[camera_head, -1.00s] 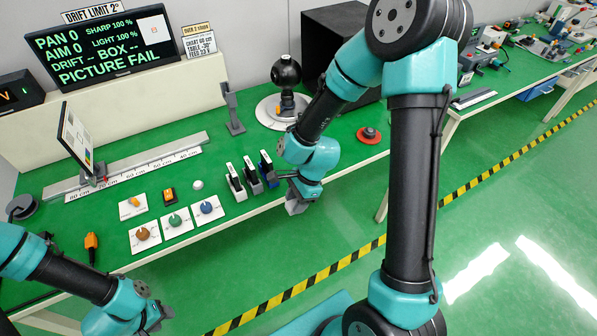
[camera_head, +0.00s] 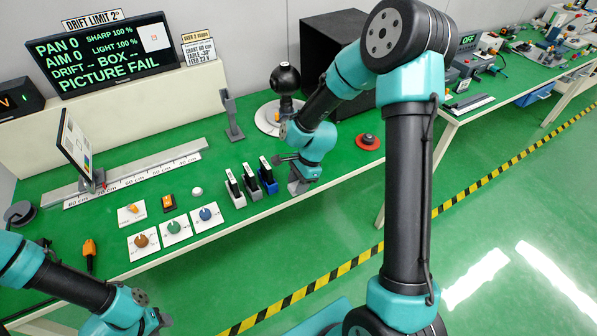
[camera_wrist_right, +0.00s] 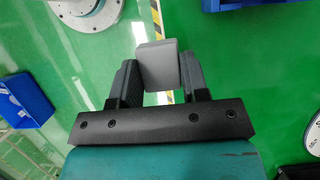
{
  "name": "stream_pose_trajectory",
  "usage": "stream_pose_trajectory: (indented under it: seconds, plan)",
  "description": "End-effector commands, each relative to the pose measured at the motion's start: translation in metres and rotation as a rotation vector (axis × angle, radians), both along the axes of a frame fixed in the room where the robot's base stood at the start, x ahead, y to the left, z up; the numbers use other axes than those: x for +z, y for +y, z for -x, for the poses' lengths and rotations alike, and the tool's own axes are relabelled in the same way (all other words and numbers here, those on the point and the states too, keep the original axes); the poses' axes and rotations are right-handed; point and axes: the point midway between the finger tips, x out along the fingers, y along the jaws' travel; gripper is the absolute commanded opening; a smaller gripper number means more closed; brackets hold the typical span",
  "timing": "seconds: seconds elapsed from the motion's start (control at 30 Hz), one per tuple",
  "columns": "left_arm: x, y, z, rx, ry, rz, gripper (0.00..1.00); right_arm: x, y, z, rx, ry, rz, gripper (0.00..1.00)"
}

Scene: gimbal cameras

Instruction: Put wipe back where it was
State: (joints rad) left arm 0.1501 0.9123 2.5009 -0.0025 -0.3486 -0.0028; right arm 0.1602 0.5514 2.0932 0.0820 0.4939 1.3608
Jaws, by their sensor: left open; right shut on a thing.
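The wipe appears as a small grey block (camera_wrist_right: 158,65), shut between the fingers of my right gripper (camera_wrist_right: 158,85) in the right wrist view. In the head view the right gripper (camera_head: 296,176) holds the grey wipe (camera_head: 297,187) at the front edge of the green table, just right of the blue holder (camera_head: 268,181). Whether the wipe touches the table I cannot tell. My left gripper (camera_head: 162,321) is open and empty at the lower left, in front of the table.
White, grey and blue holders stand in a row left of the right gripper. A red button (camera_head: 368,141) sits to its right. The black ball-shaped camera (camera_head: 286,78) stands on a round base behind.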

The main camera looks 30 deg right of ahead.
Motion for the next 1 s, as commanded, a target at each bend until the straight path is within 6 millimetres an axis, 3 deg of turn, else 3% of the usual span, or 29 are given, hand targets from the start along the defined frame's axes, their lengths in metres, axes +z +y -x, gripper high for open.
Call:
stream_pose_trajectory:
  seconds: [0.2, 0.4, 0.9, 1.0]
  plan:
    - [0.0, 0.0, 0.0, 0.0, 0.0, 0.0, 0.44, -0.005, -0.025, -0.04, -0.001, -0.001, 0.0, 0.23]
    - [0.0, 0.0, 0.0, 0.0, 0.0, 0.0, 0.44, -0.007, -0.04, -0.065, 0.0, 0.0, 0.0, 0.23]
    - [0.0, 0.0, 0.0, 0.0, 0.0, 0.0, 0.44, -0.009, -0.047, -0.076, 0.0, -0.001, 0.0, 0.23]
    - [0.0, 0.0, 0.0, 0.0, 0.0, 0.0, 0.44, -0.023, -0.047, -0.075, 0.0, 0.003, -0.001, 0.23]
